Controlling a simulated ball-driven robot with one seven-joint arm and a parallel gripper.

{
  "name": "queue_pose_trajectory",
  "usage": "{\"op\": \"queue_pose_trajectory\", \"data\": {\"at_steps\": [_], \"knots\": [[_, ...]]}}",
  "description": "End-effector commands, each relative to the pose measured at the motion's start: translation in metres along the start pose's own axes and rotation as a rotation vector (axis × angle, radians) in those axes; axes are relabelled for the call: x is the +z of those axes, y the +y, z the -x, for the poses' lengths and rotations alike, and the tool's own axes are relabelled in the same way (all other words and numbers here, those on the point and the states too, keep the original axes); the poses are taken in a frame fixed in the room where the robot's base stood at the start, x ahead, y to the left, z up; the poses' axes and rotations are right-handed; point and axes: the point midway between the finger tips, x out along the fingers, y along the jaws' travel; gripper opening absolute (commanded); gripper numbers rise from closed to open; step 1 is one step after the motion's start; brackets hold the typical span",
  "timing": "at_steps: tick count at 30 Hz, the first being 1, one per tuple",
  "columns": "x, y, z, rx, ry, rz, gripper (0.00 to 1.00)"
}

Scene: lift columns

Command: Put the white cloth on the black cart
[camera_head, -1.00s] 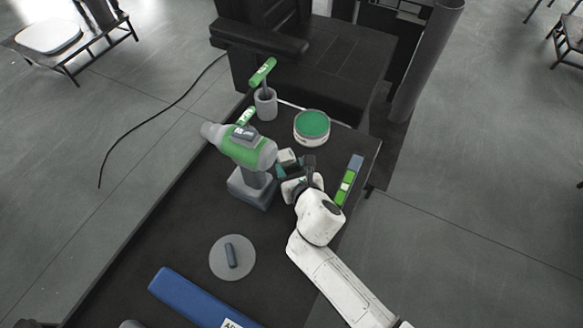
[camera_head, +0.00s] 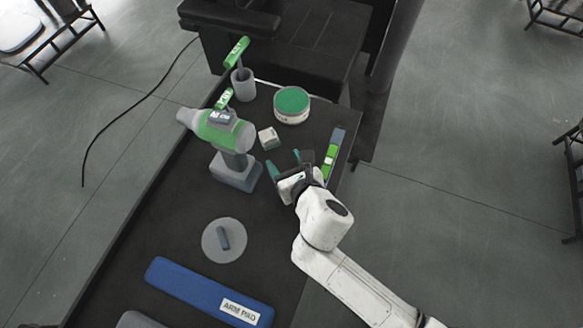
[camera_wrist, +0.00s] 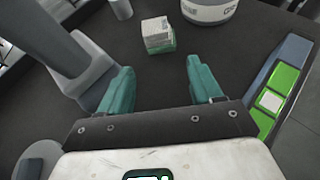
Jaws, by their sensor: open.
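A small white and green block (camera_head: 269,138) stands on the dark tabletop (camera_head: 185,215). It also shows in the wrist view (camera_wrist: 157,35), just beyond my fingertips. I cannot tell whether it is a folded white cloth, and no other clear cloth is in view on the tabletop. My gripper (camera_head: 284,161) is open, with teal fingers spread and nothing between them in the wrist view (camera_wrist: 160,68). It is apart from the block, on its near side. I cannot tell whether the dark tabletop belongs to the black cart.
A grey-green drill-shaped device (camera_head: 228,132) stands left of my gripper. A green-lidded tub (camera_head: 292,104) and grey cup (camera_head: 243,84) stand behind. A green-blue bar (camera_head: 333,157) lies at the right edge. A grey disc (camera_head: 224,240) and blue arm pad (camera_head: 208,290) lie nearer.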

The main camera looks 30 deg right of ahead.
Motion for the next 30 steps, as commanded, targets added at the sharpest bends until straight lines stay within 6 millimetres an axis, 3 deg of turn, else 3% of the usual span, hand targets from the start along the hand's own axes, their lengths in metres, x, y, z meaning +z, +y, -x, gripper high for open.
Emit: {"op": "queue_pose_trajectory", "data": {"at_steps": [3,9,30], "knots": [[-0.001,0.001,0.02,0.002,0.0,0.002,0.65],[-0.001,0.0,0.037,0.0,0.001,0.001,0.65],[0.0,0.0,0.039,-0.001,0.0,0.001,0.65]]}}
